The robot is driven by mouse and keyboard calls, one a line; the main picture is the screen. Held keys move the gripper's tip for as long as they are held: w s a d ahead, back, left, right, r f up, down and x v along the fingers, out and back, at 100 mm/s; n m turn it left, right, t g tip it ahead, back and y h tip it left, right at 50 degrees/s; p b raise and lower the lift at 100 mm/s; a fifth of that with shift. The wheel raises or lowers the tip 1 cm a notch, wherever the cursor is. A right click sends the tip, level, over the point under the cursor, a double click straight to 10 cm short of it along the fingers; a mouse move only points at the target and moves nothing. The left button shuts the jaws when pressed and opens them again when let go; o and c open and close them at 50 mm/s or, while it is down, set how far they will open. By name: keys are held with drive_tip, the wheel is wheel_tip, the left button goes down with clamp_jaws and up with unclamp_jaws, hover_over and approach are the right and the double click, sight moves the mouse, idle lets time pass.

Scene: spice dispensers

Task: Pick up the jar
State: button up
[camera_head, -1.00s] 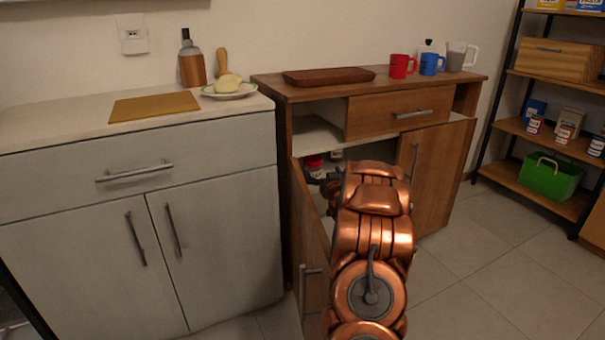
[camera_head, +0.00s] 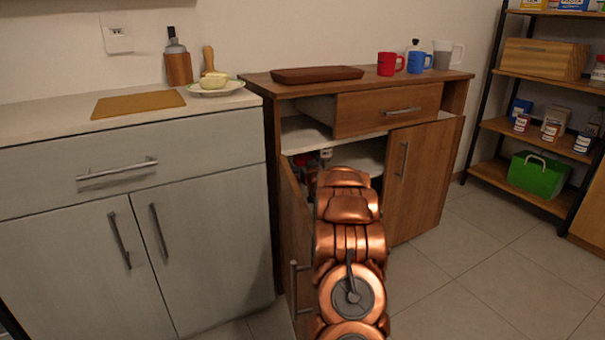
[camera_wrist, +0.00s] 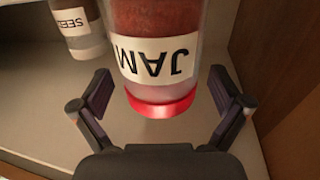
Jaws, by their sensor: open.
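The jam jar (camera_wrist: 155,50) fills the upper middle of the wrist view. It has dark red contents, a white label reading JAM upside down in this view, and a red end (camera_wrist: 163,108) towards my gripper. My gripper (camera_wrist: 163,90) is open, with one finger on each side of the jar and visible gaps between. In the head view my copper arm reaches into the open wooden cabinet (camera_head: 425,190). There the jar shows only as a small red patch (camera_head: 301,160) beside my arm, and my gripper is mostly hidden.
A second jar labelled SEED (camera_wrist: 78,25) stands left of the jam jar on the same shelf (camera_wrist: 40,110). The cabinet's side wall (camera_wrist: 275,75) is close on the right. The open left door (camera_head: 296,255) stands beside my arm. The drawer (camera_head: 388,110) above is partly pulled out.

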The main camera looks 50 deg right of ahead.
drive_tip(key=shift+w+d, duration=0.1)
drive_tip(key=shift+w, duration=0.1)
drive_tip(key=shift+c, duration=0.5)
drive_tip(key=c, duration=1.4)
drive_tip(key=shift+r, duration=0.15)
drive_tip(key=shift+r+p, duration=0.75)
drive_tip(key=shift+r, duration=0.2)
drive_tip(key=p+v, duration=0.4)
drive_tip(key=v, duration=1.4)
drive_tip(key=shift+f, duration=0.2)
